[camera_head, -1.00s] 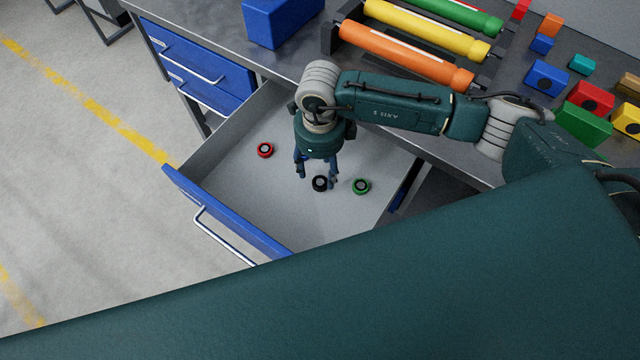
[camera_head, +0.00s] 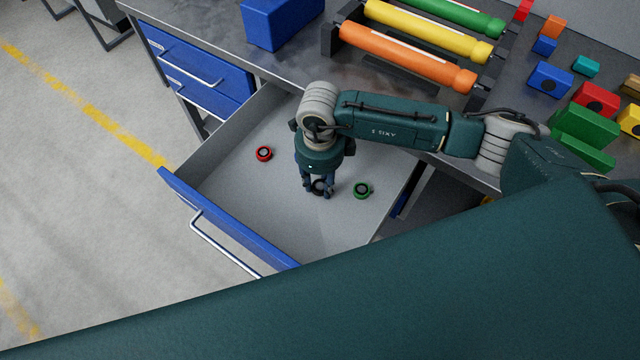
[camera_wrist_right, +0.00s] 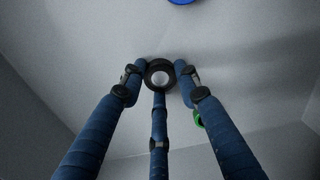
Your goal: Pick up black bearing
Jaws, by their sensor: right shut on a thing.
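The black bearing (camera_head: 319,186) is a small dark ring in the open drawer, partly hidden by my right gripper (camera_head: 318,192) in the head view. In the right wrist view the black bearing (camera_wrist_right: 160,74) sits between the fingertips of my right gripper (camera_wrist_right: 159,80), which are shut on it. I cannot tell whether it still touches the drawer floor. A red bearing (camera_head: 264,153) lies to the left in the drawer. A green bearing (camera_head: 362,190) lies close to the right of the gripper; its edge shows in the wrist view (camera_wrist_right: 198,118). My left gripper is not in view.
The drawer (camera_head: 236,209) has raised walls around the gripper and a blue front. The workbench (camera_head: 225,38) above holds a blue bin (camera_head: 280,22), a rack with coloured rollers (camera_head: 405,55) and several coloured blocks at the right. The drawer floor between the bearings is clear.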

